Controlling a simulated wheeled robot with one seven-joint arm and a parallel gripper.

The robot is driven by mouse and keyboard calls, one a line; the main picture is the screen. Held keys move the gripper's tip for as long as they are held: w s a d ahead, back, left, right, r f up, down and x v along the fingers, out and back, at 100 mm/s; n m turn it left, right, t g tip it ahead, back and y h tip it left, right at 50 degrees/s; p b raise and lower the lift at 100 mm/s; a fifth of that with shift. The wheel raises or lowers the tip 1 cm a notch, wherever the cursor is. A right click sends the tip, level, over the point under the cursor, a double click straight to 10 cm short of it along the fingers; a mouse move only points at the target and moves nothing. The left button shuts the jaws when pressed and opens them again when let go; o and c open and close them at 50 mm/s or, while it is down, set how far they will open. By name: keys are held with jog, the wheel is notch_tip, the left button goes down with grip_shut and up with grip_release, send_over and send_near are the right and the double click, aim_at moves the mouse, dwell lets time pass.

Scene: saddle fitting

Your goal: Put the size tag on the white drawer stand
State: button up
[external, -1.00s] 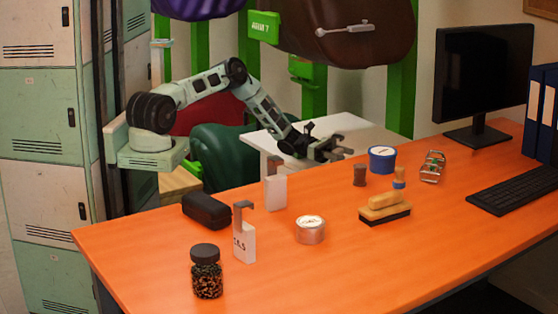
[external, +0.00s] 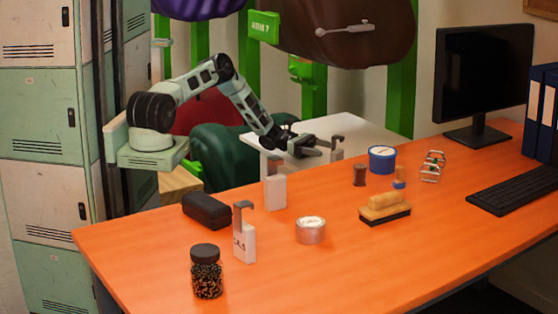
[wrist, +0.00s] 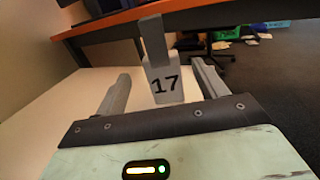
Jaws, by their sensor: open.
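A size tag (wrist: 166,86) marked 17, with a grey upright hook, stands on the white drawer stand (external: 375,134). It shows in the wrist view between the two spread fingers. In the external view this tag (external: 337,148) is just right of my gripper (external: 318,146), its lower part hidden by the desk edge or gripper. My gripper is open, with a gap visible between the tag and each finger. The stand's pale top (wrist: 60,120) also fills the left of the wrist view.
Two similar hooked tags, one blank-looking (external: 275,192) and one with small print (external: 245,243), stand on the orange desk (external: 330,275). A black case (external: 206,210), a jar (external: 207,272), a tin (external: 310,231) and a brush (external: 385,207) are nearby. The stand's right top is clear.

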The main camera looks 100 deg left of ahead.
jog(key=shift+v, duration=1.95)
jog(key=shift+d, duration=0.1)
jog(key=s+d+r+m+g+h, duration=0.1)
jog(key=s+d+r+m+g, duration=0.1)
jog(key=d+m+g, duration=0.4)
jog(key=s+d+r+m+g+h, duration=0.1)
jog(key=s+d+r+m+g, duration=0.1)
jog(key=d+m+g, duration=0.5)
jog(key=s+d+r+m+g+y, duration=0.1)
jog(key=s+d+r+m+y, duration=0.3)
jog(key=s+r, duration=0.3)
jog(key=s+d+r+m+g+y, duration=0.2)
jog(key=s+d+r+m+y, duration=0.3)
jog(key=s, duration=0.8)
jog(key=shift+d+r+m+g, duration=0.3)
jog(key=shift+d+r+m, duration=0.7)
jog(key=shift+d, duration=0.25)
